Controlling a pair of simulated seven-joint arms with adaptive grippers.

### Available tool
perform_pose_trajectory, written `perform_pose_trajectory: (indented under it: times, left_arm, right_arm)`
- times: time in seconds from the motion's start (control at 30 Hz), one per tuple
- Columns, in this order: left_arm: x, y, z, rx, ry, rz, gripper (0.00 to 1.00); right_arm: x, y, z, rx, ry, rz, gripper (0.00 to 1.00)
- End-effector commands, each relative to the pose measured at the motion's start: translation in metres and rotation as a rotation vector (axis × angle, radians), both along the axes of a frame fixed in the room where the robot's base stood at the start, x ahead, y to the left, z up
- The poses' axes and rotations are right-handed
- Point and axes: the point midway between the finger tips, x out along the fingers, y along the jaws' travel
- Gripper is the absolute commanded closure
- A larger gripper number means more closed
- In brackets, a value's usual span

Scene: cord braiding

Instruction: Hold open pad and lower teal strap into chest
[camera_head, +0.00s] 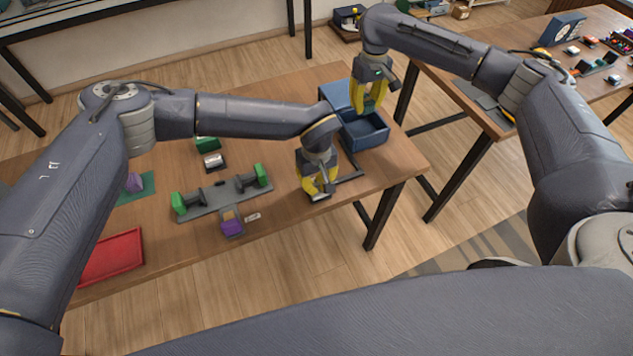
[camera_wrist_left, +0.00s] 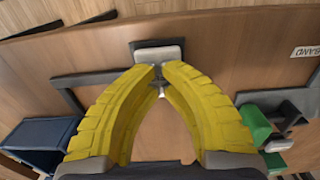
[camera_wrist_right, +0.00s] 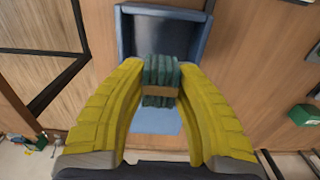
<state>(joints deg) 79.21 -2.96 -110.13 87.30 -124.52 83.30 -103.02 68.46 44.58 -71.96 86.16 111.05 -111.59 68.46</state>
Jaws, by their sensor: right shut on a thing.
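The blue chest (camera_head: 366,137) stands at the far right of the table with its lid (camera_head: 336,96) raised. My right gripper (camera_head: 368,108) is above it, shut on the folded teal strap (camera_wrist_right: 161,72), which has a tan band round it. In the right wrist view the strap is in front of the open chest (camera_wrist_right: 205,45). The light grey pad (camera_wrist_left: 158,53) is at the near table edge, at the end of a dark bar. My left gripper (camera_wrist_left: 158,78) has its fingertips together at the pad, seemingly touching it; it also shows in the head view (camera_head: 320,192).
A grey fixture with green end blocks (camera_head: 222,196) lies left of my left gripper. A purple block (camera_head: 232,226) is in front of it. A red tray (camera_head: 112,257) lies at the left. A second table with several items stands to the right, beyond a floor gap.

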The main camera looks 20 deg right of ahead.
Motion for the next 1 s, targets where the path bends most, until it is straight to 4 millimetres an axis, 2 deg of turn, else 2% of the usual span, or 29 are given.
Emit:
perform_pose_trajectory:
  times: [0.23, 1.0]
  left_arm:
    - [-0.001, 0.000, 0.000, 0.001, 0.001, 0.000, 1.00]
    - [-0.001, 0.000, -0.001, 0.002, 0.002, 0.000, 1.00]
  right_arm:
    - [0.000, 0.000, -0.003, 0.001, 0.001, 0.000, 1.00]
    - [0.000, 0.000, -0.041, 0.000, 0.001, 0.000, 1.00]
